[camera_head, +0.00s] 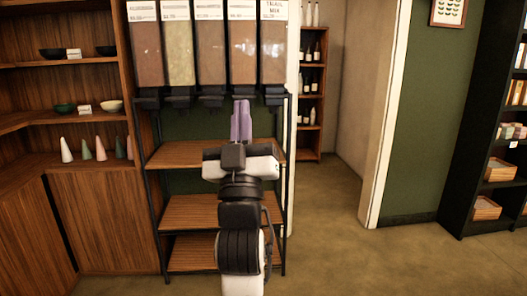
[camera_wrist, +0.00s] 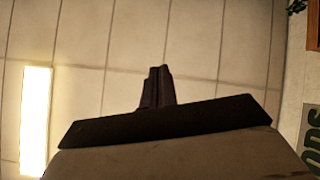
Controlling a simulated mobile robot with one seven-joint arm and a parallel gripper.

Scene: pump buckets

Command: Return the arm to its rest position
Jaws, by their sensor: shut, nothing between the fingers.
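My gripper (camera_head: 241,122) shows in the head view with its two purple-grey fingers pointing up, in front of the dispenser rack. The fingers lie close together and hold nothing. My white and black arm reaches up below it, covering part of the rack's shelves. In the wrist view, my gripper (camera_wrist: 157,87) is a dark shape against a tiled ceiling, its fingers together and nothing between them.
Several bulk dispensers (camera_head: 209,45) hang at the top of a black rack with wooden shelves (camera_head: 190,153). Wooden cabinets (camera_head: 100,215) stand at left. A black shelf unit (camera_head: 480,130) stands at right. The floor (camera_head: 370,262) at right is clear. A ceiling light (camera_wrist: 35,120) shows in the wrist view.

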